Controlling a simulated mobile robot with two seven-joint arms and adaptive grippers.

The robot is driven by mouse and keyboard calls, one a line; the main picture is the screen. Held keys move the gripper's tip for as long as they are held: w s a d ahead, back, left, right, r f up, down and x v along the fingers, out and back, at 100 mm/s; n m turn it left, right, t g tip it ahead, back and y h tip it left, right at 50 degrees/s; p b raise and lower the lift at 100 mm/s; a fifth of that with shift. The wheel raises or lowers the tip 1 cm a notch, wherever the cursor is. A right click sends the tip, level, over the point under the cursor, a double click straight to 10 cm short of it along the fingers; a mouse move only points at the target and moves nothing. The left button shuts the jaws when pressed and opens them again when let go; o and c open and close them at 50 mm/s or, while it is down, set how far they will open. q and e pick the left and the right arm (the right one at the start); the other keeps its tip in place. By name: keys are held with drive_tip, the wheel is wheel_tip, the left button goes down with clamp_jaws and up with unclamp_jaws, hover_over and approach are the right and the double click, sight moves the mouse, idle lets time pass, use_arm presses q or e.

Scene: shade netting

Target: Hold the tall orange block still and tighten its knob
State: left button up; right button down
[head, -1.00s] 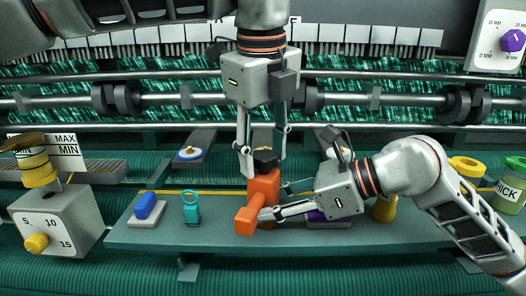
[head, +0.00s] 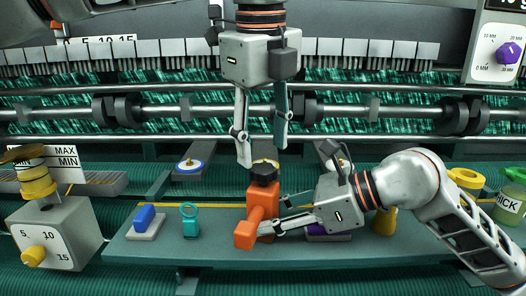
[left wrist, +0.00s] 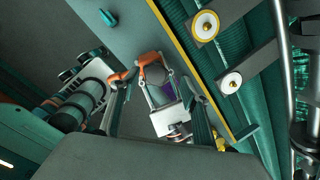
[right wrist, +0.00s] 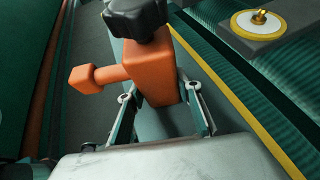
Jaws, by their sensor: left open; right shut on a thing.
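The tall orange block (head: 262,197) stands upright on the grey-green shelf, a squarish-ended orange side arm sticking out toward the front. A black lobed knob (head: 265,172) sits on its top; the knob also shows in the right wrist view (right wrist: 137,18). My left gripper (head: 262,154) points down from above, open and empty, its fingertips just above the knob and apart from it. My right gripper (head: 268,231) comes in from the right, low, shut on the block. In the right wrist view its fingers press both sides of the block (right wrist: 158,70).
On the shelf (head: 190,254) stand a blue block (head: 145,215) and a teal ring-topped piece (head: 190,220) at left. A purple piece (head: 325,232) and a yellow cone (head: 384,221) are at right, partly behind my right arm. A grey dial box (head: 52,232) stands far left.

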use_arm(q)
drive_tip(key=shift+r, duration=0.25)
drive_tip(key=o, duration=0.6)
drive_tip(key=shift+c, duration=0.2)
drive_tip(key=v, duration=1.2)
use_arm(e)
drive_tip(key=c, duration=1.3)
unclamp_jaws()
